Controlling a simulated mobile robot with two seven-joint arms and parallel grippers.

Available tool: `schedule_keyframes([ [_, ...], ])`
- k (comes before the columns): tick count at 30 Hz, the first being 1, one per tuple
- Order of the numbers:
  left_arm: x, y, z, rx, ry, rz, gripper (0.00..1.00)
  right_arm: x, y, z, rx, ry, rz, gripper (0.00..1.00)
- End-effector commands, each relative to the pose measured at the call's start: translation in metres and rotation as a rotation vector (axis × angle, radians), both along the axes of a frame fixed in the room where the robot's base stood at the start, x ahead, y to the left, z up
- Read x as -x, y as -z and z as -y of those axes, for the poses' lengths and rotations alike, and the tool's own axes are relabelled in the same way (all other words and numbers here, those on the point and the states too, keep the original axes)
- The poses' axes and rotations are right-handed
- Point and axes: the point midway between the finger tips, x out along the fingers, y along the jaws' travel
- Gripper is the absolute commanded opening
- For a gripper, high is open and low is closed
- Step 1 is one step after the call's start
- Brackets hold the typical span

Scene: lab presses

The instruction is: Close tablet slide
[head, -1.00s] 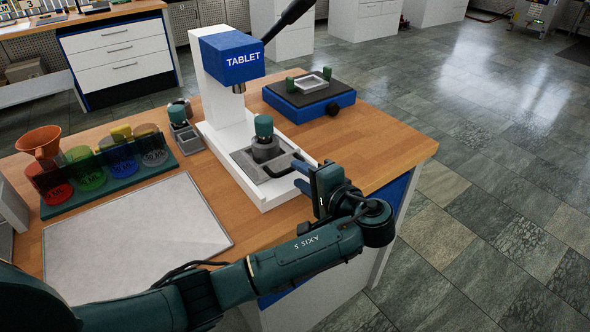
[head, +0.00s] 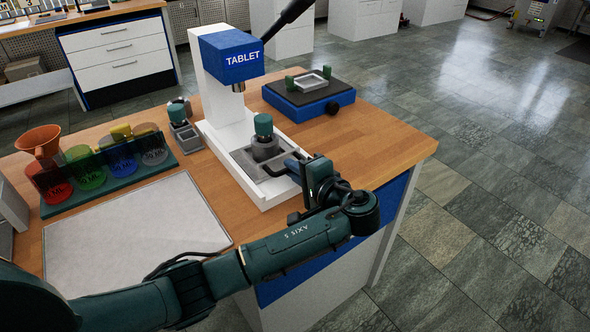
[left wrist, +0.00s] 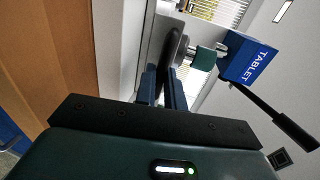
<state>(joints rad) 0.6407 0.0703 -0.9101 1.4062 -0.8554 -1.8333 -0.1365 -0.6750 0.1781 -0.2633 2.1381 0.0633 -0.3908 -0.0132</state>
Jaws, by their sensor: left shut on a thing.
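The tablet press (head: 231,58) is white with a blue head marked TABLET and stands on the wooden bench. Its grey slide (head: 245,160) lies in the white base, out in front of the column. A grey die with a green top (head: 263,125) stands upright on the slide, forward of the press head. A dark looped handle (head: 276,171) sticks out of the slide's front right. My left gripper (head: 300,172) is shut on this handle; its fingertips are partly hidden in the head view. In the left wrist view the two blue fingers (left wrist: 163,90) close around the handle (left wrist: 175,50).
A blue scale (head: 310,100) with a small tray stands behind the press at right. A rack of coloured jars (head: 110,165) with an orange funnel (head: 38,142) and a pale flat board (head: 130,235) lie to the left. The bench's right end (head: 400,155) is clear.

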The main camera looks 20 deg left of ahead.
Motion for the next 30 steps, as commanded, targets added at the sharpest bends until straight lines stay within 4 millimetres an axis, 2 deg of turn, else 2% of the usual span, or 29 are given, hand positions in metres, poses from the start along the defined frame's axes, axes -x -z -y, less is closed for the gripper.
schedule_keyframes([
  [11,0.000,0.000,0.000,0.000,0.000,0.000,0.00,0.000,0.000,0.000,0.001,0.000,0.000,0.36],
  [19,-0.021,-0.001,-0.027,-0.001,-0.001,0.000,0.00,0.000,-0.003,0.001,0.007,-0.003,0.001,0.36],
  [29,-0.024,0.000,-0.030,0.000,0.001,0.000,0.00,0.000,-0.002,0.001,0.008,-0.004,0.002,0.36],
  [30,-0.024,0.000,-0.030,0.000,0.001,0.000,0.14,0.000,-0.002,0.001,0.008,-0.004,0.002,0.36],
])
